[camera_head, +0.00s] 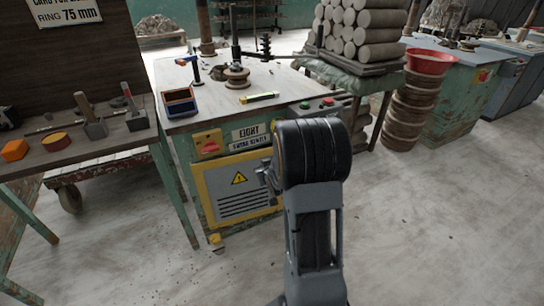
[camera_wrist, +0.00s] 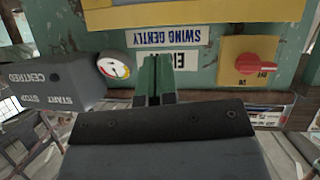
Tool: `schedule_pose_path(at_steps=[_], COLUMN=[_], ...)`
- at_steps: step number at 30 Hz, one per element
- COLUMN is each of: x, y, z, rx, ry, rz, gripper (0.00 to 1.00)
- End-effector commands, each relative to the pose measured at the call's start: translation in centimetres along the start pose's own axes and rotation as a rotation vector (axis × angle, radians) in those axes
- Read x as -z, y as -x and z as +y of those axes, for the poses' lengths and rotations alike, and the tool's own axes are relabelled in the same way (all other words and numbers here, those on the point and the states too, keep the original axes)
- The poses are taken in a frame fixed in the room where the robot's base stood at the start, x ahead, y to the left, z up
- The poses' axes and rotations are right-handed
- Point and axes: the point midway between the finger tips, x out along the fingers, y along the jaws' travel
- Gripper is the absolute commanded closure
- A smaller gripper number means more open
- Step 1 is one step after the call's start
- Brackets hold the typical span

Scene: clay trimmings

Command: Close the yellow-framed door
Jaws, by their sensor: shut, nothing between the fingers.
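The yellow-framed door (camera_head: 238,201) is on the front of the green bench cabinet, left of my arm. It has a grey panel with a warning triangle and louvre slots. My arm hides its right edge, and I cannot tell how far it stands open. A strip of its yellow frame shows along the top of the wrist view (camera_wrist: 205,14). The fingers are hidden behind my arm in the head view.
A red rotary switch on a yellow plate (camera_head: 208,144) sits above the door. A grey button box (camera_head: 318,106) and a dial (camera_wrist: 114,65) are near my gripper. A wooden tool bench (camera_head: 85,152) stands at left. The floor at right is clear.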

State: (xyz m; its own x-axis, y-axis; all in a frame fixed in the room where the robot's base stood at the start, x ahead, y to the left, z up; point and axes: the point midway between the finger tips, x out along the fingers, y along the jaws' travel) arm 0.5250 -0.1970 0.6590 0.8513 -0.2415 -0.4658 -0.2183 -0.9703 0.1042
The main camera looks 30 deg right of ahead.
Motion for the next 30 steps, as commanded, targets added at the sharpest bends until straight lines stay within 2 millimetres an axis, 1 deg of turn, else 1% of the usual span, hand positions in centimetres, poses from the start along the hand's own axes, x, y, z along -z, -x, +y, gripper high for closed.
schedule_pose_path(at_steps=[1,3,6,9,15,17,20,23,30], x=[-1.3,-2.3,-3.8,-5.1,-6.6,-6.6,-6.3,-5.5,-3.4], y=[-1.4,-2.7,-3.7,-4.0,-4.1,-4.3,-5.2,-6.6,-10.7], z=[1.6,3.1,4.8,6.0,7.1,7.3,7.3,7.3,7.4], rx=[-0.006,-0.004,0.000,0.005,0.012,0.012,0.014,0.014,0.014], ry=[-0.016,-0.031,-0.053,-0.074,-0.101,-0.103,-0.104,-0.104,-0.104], rz=[0.055,0.149,0.264,0.355,0.462,0.478,0.488,0.491,0.490], gripper=[1.00,1.00,1.00,1.00,1.00,1.00,1.00,1.00,1.00])
